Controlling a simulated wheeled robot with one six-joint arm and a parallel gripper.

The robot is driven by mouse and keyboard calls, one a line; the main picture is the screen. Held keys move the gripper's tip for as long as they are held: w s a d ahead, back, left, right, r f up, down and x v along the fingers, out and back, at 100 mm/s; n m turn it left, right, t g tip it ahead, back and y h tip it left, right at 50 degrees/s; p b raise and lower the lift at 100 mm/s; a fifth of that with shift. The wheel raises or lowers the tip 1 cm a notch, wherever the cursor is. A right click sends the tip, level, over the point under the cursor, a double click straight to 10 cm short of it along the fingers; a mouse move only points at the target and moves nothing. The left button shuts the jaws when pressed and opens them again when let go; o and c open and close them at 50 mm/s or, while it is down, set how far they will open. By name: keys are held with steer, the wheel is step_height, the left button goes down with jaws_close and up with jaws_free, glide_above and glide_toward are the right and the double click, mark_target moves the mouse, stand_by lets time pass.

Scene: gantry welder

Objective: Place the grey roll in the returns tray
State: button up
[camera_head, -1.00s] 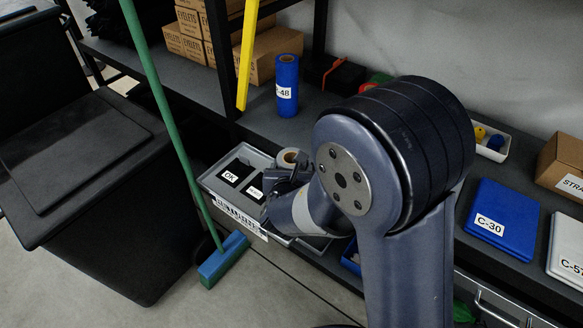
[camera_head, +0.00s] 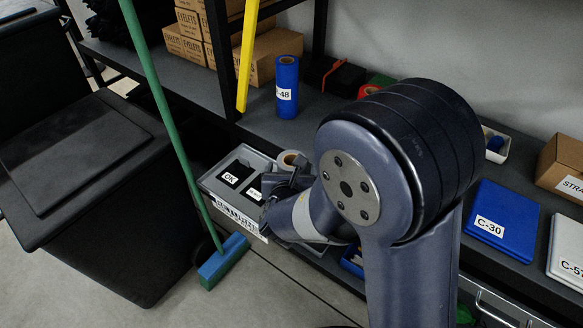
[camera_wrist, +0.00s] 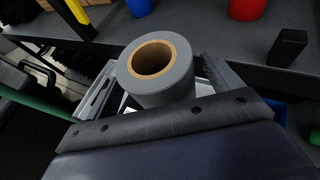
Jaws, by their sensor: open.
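The grey roll (camera_head: 289,159) stands at the tray's back edge in the head view, its lower part hidden by my gripper. In the wrist view the roll (camera_wrist: 160,75) is upright, its brown core facing up towards the camera. The returns tray (camera_head: 215,184) is grey with a RETURNS label on its front, and holds black pieces marked OK and another label. My gripper (camera_head: 283,182) is open over the tray, just in front of the roll. In the wrist view, parts of the tray show on both sides of the roll. Whether the roll rests on the tray floor is hidden.
A blue C-48 roll (camera_head: 287,88) stands on the shelf behind. A green broom handle (camera_head: 160,95) and a yellow post (camera_head: 246,55) rise near the tray's left. A black bin (camera_head: 90,190) stands left. A blue C-30 item (camera_head: 503,218) lies right.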

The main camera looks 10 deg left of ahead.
steer(key=v, duration=1.1)
steer(key=shift+p, duration=0.45)
steer(key=shift+f, duration=0.1)
stand_by(0.4)
